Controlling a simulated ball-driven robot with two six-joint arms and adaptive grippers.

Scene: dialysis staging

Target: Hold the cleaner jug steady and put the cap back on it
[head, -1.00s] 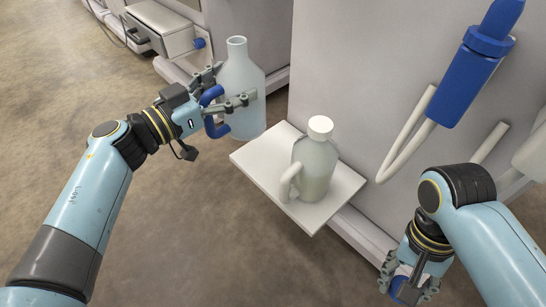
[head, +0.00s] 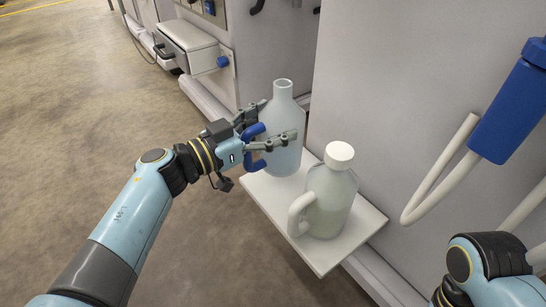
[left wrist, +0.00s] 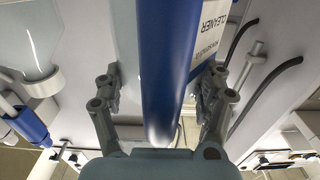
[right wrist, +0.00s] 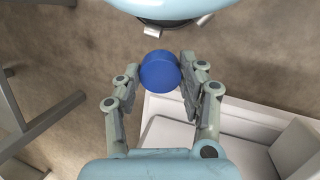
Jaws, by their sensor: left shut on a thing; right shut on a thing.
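The cleaner jug (head: 285,118) is pale, translucent and upright, with an open neck and a blue handle. It is at the far end of the white shelf; I cannot tell whether it rests there. My left gripper (head: 272,138) is shut on the handle. In the left wrist view the blue handle (left wrist: 168,60) lies between the fingers, beside the white CLEANER label (left wrist: 211,35). My right gripper (right wrist: 160,82) is shut on the round blue cap (right wrist: 160,70), apart from the jug. In the head view its fingers are out of frame, with only my right arm at the lower right.
A second pale jug with a white cap (head: 339,153) stands on the shelf (head: 325,258), nearer me and close to the cleaner jug. A large grey cabinet rises behind. A blue holder (head: 508,112) with pale tubing hangs at right. The floor at left is clear.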

